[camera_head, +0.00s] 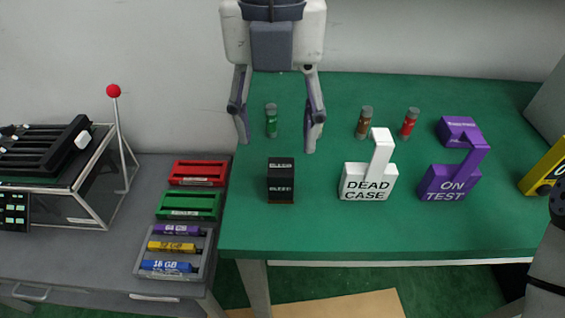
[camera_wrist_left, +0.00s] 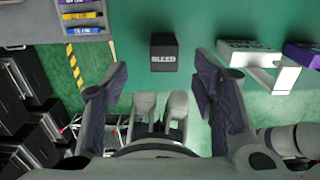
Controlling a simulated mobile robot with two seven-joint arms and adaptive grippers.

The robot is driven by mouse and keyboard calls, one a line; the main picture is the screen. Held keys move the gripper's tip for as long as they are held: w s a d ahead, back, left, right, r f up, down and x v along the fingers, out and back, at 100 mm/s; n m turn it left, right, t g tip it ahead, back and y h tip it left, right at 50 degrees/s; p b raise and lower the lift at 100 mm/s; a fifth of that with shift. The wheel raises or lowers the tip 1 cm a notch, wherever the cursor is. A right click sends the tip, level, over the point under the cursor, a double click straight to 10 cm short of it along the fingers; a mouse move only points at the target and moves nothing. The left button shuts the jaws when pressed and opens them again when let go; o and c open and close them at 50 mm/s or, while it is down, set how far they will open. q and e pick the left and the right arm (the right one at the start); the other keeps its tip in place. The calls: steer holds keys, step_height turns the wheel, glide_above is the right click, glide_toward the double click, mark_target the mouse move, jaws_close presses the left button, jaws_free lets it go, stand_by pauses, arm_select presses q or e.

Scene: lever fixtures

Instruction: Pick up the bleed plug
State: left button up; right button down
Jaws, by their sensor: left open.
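The bleed plug is a small black block (camera_head: 281,182) marked BLEED, upright on the green table near its left side. In the left wrist view the black block (camera_wrist_left: 163,55) sits ahead, centred between the finger directions. My left gripper (camera_head: 277,147) is open and empty, its two grey fingers spread wide. In the head view its fingertips lie just beyond the block, to either side, and do not appear to touch it. In the left wrist view the open fingers (camera_wrist_left: 159,72) point toward the block. Part of my right arm shows at the right edge; its gripper is not visible.
A green-capped vial (camera_head: 271,121) shows between the fingers. A brown vial (camera_head: 364,122) and a red vial (camera_head: 409,123) stand farther right. The white DEAD CASE fixture (camera_head: 368,183) and purple ON TEST fixture (camera_head: 448,183) stand right of the block. The front table strip is clear.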

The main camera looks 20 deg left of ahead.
mark_target(281, 166)
arm_select(q)
steer(key=f, duration=0.3)
steer(key=f+b, duration=0.1)
steer(key=f, duration=0.2)
steer(key=f+b, duration=0.1)
steer(key=f, duration=0.2)
steer(key=shift+s+d+f, duration=0.15)
steer(key=shift+s+d, duration=0.05)
steer(key=shift+d, duration=0.1)
arm_select(e)
steer(key=s+f+g, duration=0.1)
steer(key=s+f, duration=0.1)
steer(key=shift+s+f, duration=0.4)
arm_select(q)
steer(key=shift+c, duration=0.3)
steer(key=c, duration=1.2)
